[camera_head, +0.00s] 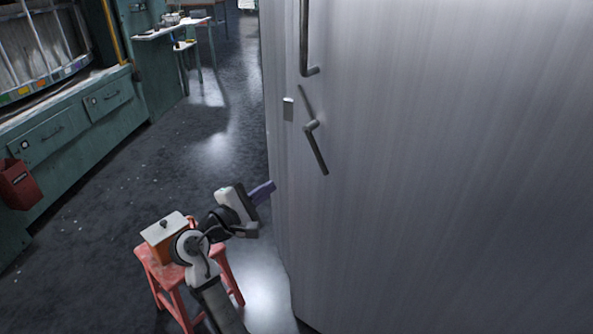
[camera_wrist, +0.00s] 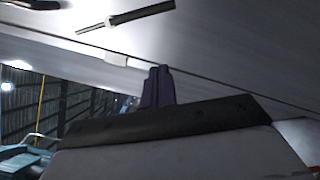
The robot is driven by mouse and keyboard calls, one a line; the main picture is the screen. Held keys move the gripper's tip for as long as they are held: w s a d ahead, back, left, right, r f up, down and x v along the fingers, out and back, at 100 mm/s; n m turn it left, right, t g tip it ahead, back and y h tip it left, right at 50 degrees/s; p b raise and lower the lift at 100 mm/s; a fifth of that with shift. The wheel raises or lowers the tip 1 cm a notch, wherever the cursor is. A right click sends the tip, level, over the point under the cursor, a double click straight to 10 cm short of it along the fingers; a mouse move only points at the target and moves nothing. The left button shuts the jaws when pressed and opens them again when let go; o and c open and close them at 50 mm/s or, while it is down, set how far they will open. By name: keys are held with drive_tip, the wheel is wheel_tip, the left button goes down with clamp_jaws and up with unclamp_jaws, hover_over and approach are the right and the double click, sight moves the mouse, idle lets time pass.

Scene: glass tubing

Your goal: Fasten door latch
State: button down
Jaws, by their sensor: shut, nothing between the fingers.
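A large brushed-metal door (camera_head: 430,170) fills the right of the head view. Its dark latch lever (camera_head: 317,148) hangs slanted down to the right from its pivot. A small pale catch plate (camera_head: 288,109) sits left of the lever near the door's edge. In the wrist view the lever (camera_wrist: 142,14) shows at the top and the pale plate (camera_wrist: 116,59) below it. My gripper (camera_head: 268,188) is at the door's left edge, below and left of the lever and apart from it. Its purple fingers (camera_wrist: 158,86) are together and empty.
A long vertical handle (camera_head: 304,40) is on the door above the lever. A red stool (camera_head: 172,272) with an orange box (camera_head: 165,242) stands beside my arm. Green cabinets (camera_head: 80,120) line the left. The floor (camera_head: 190,160) between is mostly clear.

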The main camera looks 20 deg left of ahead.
drive_tip(key=w+d+r+p, duration=0.2)
drive_tip(key=w+d, duration=0.4)
drive_tip(key=w, duration=0.3)
drive_tip(key=shift+w+d+p, duration=0.15)
drive_tip(key=shift+w+p, duration=0.05)
drive_tip(key=shift+p, duration=0.6)
drive_tip(key=shift+r, duration=0.1)
drive_tip(key=shift+w, duration=0.1)
drive_tip(key=shift+d+r+p, duration=0.1)
drive_tip(key=shift+p, duration=0.25)
